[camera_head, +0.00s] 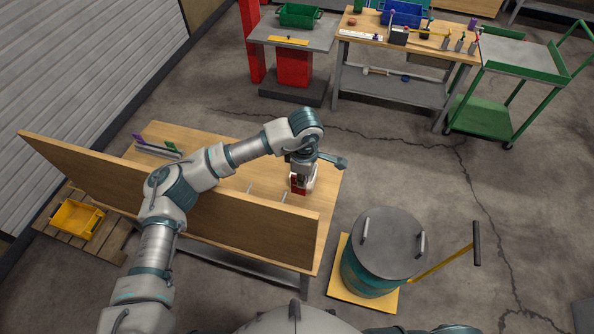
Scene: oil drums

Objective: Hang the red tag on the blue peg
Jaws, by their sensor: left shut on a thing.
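My left arm reaches over an upright wooden board (225,215) on the wooden table. My left gripper (301,181) points down on the far side of the board, near the table's right end. It is shut on the red tag (298,189), which shows as a small red patch under the fingers; the gripper hides much of it. Thin pale rods (283,198) stick out past the board's top edge; their colours are too faint to tell. I cannot make out a blue peg. My right gripper is not in view.
Purple and green tags (172,147) lie at the table's far left. A lidded teal drum (374,255) stands on a yellow base right of the table. A yellow bin (76,218) sits on a pallet at left. A workbench (410,45) and green cart (515,60) stand behind, across open floor.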

